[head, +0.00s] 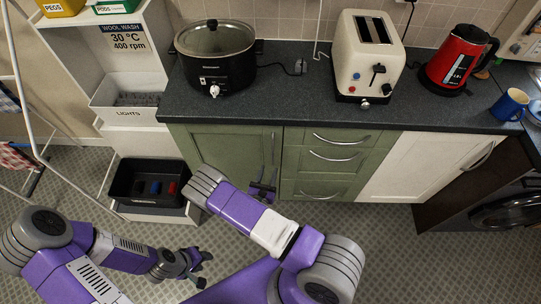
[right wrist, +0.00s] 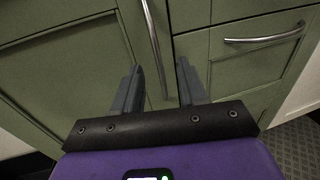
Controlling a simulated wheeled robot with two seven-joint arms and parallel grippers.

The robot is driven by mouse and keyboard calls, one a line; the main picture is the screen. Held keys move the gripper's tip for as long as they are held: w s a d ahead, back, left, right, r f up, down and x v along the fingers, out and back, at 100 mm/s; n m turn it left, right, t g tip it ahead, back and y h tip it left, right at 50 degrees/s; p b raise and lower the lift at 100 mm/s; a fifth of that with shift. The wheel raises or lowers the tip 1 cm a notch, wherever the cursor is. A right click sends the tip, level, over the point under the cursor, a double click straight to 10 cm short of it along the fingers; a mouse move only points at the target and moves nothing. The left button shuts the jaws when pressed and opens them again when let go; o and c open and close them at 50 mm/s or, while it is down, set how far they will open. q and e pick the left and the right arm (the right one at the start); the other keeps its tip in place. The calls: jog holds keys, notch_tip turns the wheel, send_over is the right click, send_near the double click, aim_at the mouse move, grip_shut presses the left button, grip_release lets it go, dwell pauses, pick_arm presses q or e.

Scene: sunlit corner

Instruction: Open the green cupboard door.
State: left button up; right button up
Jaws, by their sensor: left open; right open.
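The green cupboard door (head: 225,146) is shut, left of the green drawers in the head view; its panel also shows in the right wrist view (right wrist: 60,75). Its upright metal handle (right wrist: 154,40) is near the door's right edge. My right gripper (head: 263,187) is open at the lower part of the handle. In the right wrist view, the handle's lower end lies between the two spread fingers (right wrist: 160,66); I cannot tell whether they touch it. My left gripper (head: 196,266) is open and empty, low over the floor at the left, away from the door.
Green drawers (head: 329,158) adjoin the door on the right, then a white cupboard door (head: 425,165). A slow cooker (head: 214,62), toaster (head: 366,60) and red kettle (head: 455,62) stand on the dark worktop (head: 300,100). A black bin (head: 139,184) stands left of the cupboard.

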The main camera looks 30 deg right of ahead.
aim_at(272, 153)
jog(key=x, duration=0.3)
jog(key=b+x, duration=0.1)
jog(key=x, duration=0.3)
jog(key=shift+w+r, duration=0.15)
jog(key=shift+w, duration=0.3)
jog(key=shift+a, duration=0.1)
jog(key=shift+c, duration=0.2)
grip_shut()
